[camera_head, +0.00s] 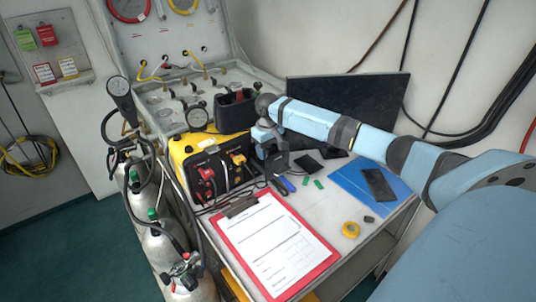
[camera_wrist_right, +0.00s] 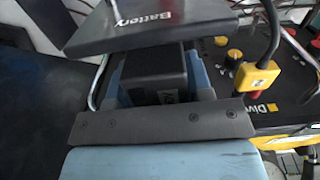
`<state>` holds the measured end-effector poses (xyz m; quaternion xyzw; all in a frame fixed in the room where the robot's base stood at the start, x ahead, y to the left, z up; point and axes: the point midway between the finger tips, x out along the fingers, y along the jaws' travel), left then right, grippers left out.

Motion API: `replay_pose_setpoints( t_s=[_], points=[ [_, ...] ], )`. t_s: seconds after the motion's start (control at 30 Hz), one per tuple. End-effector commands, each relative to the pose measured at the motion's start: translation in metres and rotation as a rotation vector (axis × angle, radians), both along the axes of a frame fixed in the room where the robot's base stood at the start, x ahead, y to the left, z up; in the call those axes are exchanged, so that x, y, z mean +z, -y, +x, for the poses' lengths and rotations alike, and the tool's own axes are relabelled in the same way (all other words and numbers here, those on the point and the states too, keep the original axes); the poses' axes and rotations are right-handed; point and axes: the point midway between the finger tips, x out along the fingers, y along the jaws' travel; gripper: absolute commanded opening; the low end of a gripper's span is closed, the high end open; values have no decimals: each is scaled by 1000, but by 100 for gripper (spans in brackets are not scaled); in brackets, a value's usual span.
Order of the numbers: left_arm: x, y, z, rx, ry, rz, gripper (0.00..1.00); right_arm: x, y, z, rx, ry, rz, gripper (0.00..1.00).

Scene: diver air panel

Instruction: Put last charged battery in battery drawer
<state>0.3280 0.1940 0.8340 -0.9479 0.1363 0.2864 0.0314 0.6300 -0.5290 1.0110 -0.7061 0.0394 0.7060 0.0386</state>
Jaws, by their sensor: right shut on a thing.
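A dark block, which looks like the battery (camera_wrist_right: 155,68), sits between the two blue fingers of my right gripper (camera_wrist_right: 155,85) in the right wrist view. The gripper is shut on it. Just beyond it is a dark grey plate lettered "Battery" (camera_wrist_right: 135,28), apparently part of the battery drawer; whether the block touches it I cannot tell. In the head view my right gripper (camera_head: 270,140) is at the right end of the yellow-and-black air panel (camera_head: 208,166). The drawer's inside is hidden. My left gripper is not in view.
A red clipboard (camera_head: 275,245), a yellow tape roll (camera_head: 351,229) and a blue mat (camera_head: 350,180) with a dark device (camera_head: 378,185) lie on the table. A dark screen (camera_head: 350,100) stands behind. Gas cylinders (camera_head: 165,245) with hoses stand at the left.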

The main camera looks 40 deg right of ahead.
Motion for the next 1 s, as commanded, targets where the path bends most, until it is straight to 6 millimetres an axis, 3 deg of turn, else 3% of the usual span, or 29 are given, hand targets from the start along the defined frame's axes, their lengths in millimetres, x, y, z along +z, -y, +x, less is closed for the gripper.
replay_pose_setpoints(
  t_s=[0.13, 0.87, 0.9, 1.0],
  points=[
    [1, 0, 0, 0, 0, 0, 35, -18, 0, 0, 0, 0, 0, 11],
    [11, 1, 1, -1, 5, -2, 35, -30, 0, 0, -1, 1, 0, 11],
    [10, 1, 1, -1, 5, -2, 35, -31, 0, 0, 0, 0, 0, 51],
    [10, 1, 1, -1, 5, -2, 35, -31, 0, 0, 0, 0, 0, 72]
  ],
)
